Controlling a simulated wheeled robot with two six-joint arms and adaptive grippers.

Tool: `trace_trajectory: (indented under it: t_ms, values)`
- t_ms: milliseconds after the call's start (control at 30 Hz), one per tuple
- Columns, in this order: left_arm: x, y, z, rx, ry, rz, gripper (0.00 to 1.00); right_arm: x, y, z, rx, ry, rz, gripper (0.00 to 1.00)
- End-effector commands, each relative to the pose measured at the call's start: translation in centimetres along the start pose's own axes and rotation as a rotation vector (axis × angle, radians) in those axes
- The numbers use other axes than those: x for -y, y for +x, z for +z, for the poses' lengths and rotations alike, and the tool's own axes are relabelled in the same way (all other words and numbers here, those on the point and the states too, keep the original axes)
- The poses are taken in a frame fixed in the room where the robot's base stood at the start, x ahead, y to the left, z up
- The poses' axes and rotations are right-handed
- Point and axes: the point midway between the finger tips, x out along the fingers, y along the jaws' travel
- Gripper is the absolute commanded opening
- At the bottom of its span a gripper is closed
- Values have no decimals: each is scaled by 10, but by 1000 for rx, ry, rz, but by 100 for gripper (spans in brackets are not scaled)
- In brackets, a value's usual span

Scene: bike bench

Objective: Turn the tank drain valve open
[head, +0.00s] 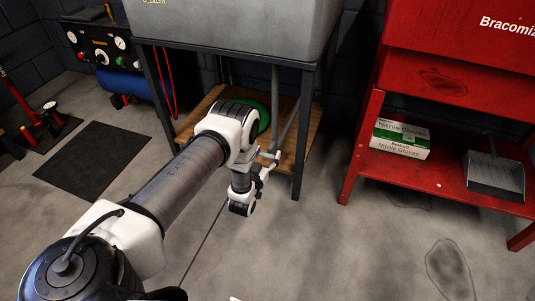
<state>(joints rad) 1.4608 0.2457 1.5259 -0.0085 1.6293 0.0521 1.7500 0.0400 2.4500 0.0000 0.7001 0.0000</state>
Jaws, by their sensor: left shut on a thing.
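The grey tank (225,32) stands on a dark metal frame at the top middle. A thin grey drain pipe (275,95) runs down from under it. My left arm reaches in from the lower left. My left gripper (272,157) is at the lower end of this pipe, in front of the wooden shelf. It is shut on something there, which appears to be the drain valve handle. The valve is too small and too covered by the gripper to tell its angle. My right gripper is not in view.
A round green item (264,118) lies on the wooden shelf (301,150) under the tank, partly behind my arm. The frame's front leg (303,140) stands just right of the gripper. A red cart (361,145) holds a nitrile glove box (401,138) and a dustpan (494,172). The floor in front is clear.

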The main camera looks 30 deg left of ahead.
Motion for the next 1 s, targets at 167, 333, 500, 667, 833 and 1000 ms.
trace_trajectory:
  t_ms: [167, 333, 500, 667, 833, 1000]
  values:
    - [0, 1, -2, -3, -54, 0, 29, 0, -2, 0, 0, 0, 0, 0]
    - [1, 1, -2, -3, -154, 0, 29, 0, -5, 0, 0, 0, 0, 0]
    - [1, 1, -2, -3, -294, 1, 29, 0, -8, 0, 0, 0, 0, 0]
    - [2, 1, -2, -4, -446, 2, 29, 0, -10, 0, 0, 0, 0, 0]
    - [2, 2, -2, -5, -608, 3, 29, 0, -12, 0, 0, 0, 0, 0]
    - [3, 2, -1, -5, -769, 4, 29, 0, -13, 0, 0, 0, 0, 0]
